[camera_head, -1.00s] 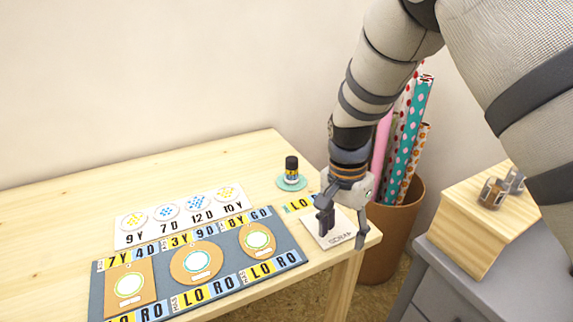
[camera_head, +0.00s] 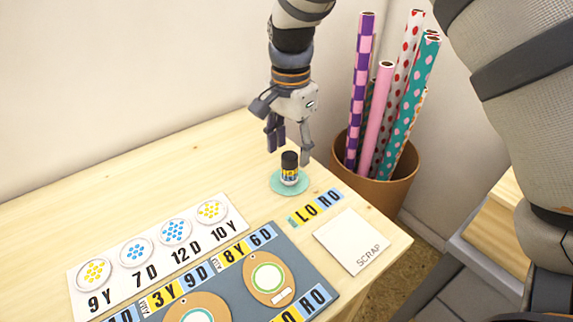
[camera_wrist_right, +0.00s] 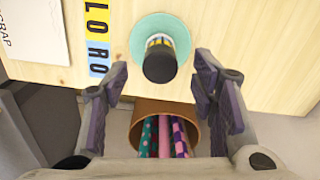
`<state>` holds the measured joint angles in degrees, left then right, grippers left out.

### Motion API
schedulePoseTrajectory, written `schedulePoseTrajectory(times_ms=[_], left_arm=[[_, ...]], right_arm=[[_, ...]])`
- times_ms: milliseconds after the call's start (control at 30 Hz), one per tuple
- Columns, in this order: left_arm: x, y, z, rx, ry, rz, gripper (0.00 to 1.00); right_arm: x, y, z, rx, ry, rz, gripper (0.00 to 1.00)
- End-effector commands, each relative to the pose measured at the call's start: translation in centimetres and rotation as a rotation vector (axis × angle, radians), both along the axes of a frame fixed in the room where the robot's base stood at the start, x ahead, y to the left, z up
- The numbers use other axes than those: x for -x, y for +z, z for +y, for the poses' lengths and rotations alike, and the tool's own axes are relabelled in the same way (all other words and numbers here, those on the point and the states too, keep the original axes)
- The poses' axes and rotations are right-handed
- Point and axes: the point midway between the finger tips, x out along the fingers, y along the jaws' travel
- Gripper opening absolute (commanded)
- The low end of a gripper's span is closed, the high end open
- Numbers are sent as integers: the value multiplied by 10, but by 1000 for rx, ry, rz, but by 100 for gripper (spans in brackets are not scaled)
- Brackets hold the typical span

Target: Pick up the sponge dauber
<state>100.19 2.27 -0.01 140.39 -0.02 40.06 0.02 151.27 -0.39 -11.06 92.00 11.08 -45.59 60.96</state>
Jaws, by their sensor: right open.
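The sponge dauber (camera_head: 289,168) is a small upright cylinder with a dark top and a yellow and blue label band. It stands on a round teal coaster (camera_head: 275,186) near the back right of the table. My right gripper (camera_head: 289,157) is open and points down, just above and behind the dauber. In the right wrist view the dauber (camera_wrist_right: 160,62) shows end-on, ahead of and between the spread fingers (camera_wrist_right: 163,82), with nothing between the pads. My left gripper is not in view.
A white SCRAP card (camera_head: 348,240) and a LO RO strip (camera_head: 316,206) lie in front of the dauber. A card with dotted circles (camera_head: 150,262) and a grey mat with tags (camera_head: 318,262) lie left. A brown bin (camera_head: 385,180) of wrapping rolls stands right, beyond the table edge.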

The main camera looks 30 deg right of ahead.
Motion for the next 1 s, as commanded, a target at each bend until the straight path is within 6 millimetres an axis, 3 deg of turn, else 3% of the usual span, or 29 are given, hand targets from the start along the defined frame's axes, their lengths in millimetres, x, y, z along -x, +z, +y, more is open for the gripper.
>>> schedulePoseTrajectory(times_ms=[300, 533, 567, 767, 1000], left_arm=[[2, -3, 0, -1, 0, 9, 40], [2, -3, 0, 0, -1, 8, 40], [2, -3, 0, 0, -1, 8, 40], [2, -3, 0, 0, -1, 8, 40], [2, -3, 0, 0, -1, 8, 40]], right_arm=[[2, -53, 0, -1, 0, 1, 53], [1, -55, 0, 0, 0, -3, 53], [1, -55, 0, 0, 0, -3, 50], [1, -55, 0, 0, 0, -3, 5], [1, -55, 0, 0, 0, -3, 3]])
